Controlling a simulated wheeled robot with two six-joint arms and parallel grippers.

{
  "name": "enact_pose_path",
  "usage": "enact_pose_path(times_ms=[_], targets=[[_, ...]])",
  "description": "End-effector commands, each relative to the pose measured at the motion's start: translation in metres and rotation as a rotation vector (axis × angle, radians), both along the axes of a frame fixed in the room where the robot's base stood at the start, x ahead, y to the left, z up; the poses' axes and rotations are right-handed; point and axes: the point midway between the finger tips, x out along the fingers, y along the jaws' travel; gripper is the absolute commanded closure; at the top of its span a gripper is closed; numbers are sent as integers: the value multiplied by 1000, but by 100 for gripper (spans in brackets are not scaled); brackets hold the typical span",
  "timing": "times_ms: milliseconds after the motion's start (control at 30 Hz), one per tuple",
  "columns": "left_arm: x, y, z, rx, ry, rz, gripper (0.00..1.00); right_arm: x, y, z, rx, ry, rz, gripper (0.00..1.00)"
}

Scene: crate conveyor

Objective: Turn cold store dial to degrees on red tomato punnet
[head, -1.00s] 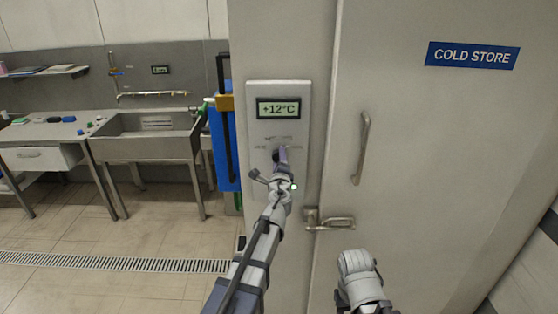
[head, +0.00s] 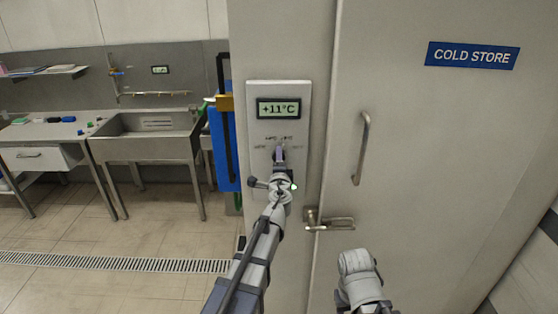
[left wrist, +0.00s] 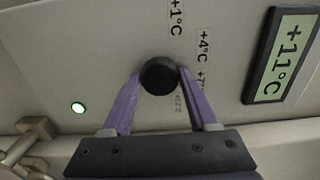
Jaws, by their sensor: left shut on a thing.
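The cold store dial panel (head: 257,134) is on the wall left of the cold store door. Its display (head: 278,109) reads +11°C; it also shows in the left wrist view (left wrist: 282,58). My left gripper (head: 279,152) is at the panel, its purple fingers shut on the black dial knob (left wrist: 159,76), one on each side. Labels +1°C (left wrist: 175,17) and +4°C (left wrist: 203,47) show around the knob; others are partly hidden. My right arm is low in front of the door, its fingertips not clearly visible. No tomato punnet is visible.
The cold store door (head: 430,150) has a vertical handle (head: 361,148) and a latch (head: 330,221) near my left arm. A blue item (head: 222,150) hangs left of the panel. A sink (head: 150,147) and worktable (head: 45,132) stand at the left.

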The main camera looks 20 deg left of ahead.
Motion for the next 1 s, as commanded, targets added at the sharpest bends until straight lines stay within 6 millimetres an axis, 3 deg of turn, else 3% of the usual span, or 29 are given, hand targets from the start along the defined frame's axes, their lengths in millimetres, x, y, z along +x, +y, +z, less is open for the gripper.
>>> enact_pose_path(times_ms=[167, 200, 433, 767, 1000], targets=[[-1, 0, -1, -1, 0, 1, 96, 0, 0, 0, 0, 0, 0, 50], [-1, 0, -1, -1, 0, 1, 37, 0, 0, 0, 0, 0, 0, 50], [-1, 0, 0, 1, 0, 0, 11, 0, 0, 0, 0, 0, 0, 50], [-3, -1, 0, 1, 0, 0, 11, 0, 0, 0, 0, 0, 0, 50], [-27, -7, 0, 1, 0, -1, 11, 0, 0, 0, 0, 0, 0, 50]])
